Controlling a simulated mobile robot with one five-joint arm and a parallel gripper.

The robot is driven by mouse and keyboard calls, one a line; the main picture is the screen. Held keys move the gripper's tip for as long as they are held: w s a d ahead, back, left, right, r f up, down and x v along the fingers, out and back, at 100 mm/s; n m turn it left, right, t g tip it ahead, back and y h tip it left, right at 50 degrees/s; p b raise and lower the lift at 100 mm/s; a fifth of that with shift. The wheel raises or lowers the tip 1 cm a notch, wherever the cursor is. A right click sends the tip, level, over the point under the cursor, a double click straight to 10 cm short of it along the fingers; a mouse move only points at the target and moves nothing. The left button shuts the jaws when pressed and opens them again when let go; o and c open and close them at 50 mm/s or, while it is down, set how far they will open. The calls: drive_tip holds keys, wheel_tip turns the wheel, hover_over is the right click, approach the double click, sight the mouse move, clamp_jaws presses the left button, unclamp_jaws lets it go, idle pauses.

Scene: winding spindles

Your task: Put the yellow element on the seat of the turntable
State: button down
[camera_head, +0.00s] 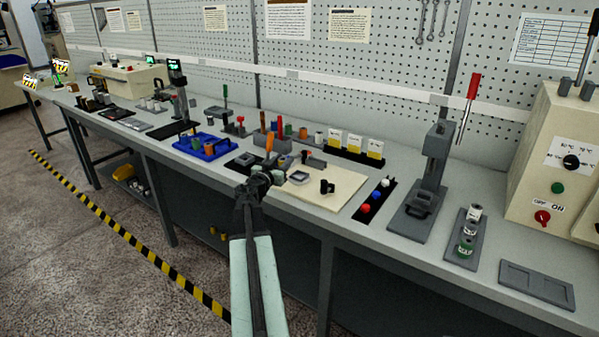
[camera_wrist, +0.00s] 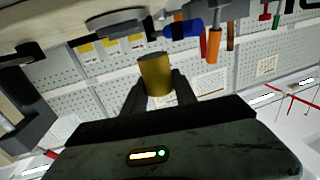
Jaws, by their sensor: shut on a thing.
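My gripper (camera_wrist: 158,92) is shut on the yellow element (camera_wrist: 155,76), a short brass-yellow cylinder with a dark grey end, in the wrist view. The picture there is turned over, with the bench at the top. In the head view my gripper (camera_head: 258,186) is at the bench's front edge, left of the cream mat, and the yellow element cannot be made out. I cannot tell for certain which piece is the turntable. A grey rounded piece (camera_wrist: 112,24) beyond the element in the wrist view may be it; the element looks apart from it.
An orange-handled tool (camera_head: 269,143) stands upright close behind my gripper. A blue tray (camera_head: 205,146) is left; a lever press (camera_head: 432,175) is right.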

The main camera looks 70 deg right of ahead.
drive_tip(key=s+d, duration=0.3)
drive_tip(key=d, duration=0.1)
drive_tip(key=shift+s+f, duration=0.25)
drive_tip(key=shift+s, duration=0.05)
drive_tip(key=f+b, duration=0.2)
drive_tip(key=b, duration=0.1)
drive_tip(key=f+b, duration=0.1)
drive_tip(key=f, duration=0.1)
drive_tip(key=shift+s+d, duration=0.35)
drive_tip(key=shift+r, duration=0.2)
drive_tip(key=shift+f, duration=0.25)
drive_tip(key=c, duration=1)
unclamp_jaws()
drive_tip(key=shift+r, duration=0.1)
drive_tip(key=shift+r, duration=0.1)
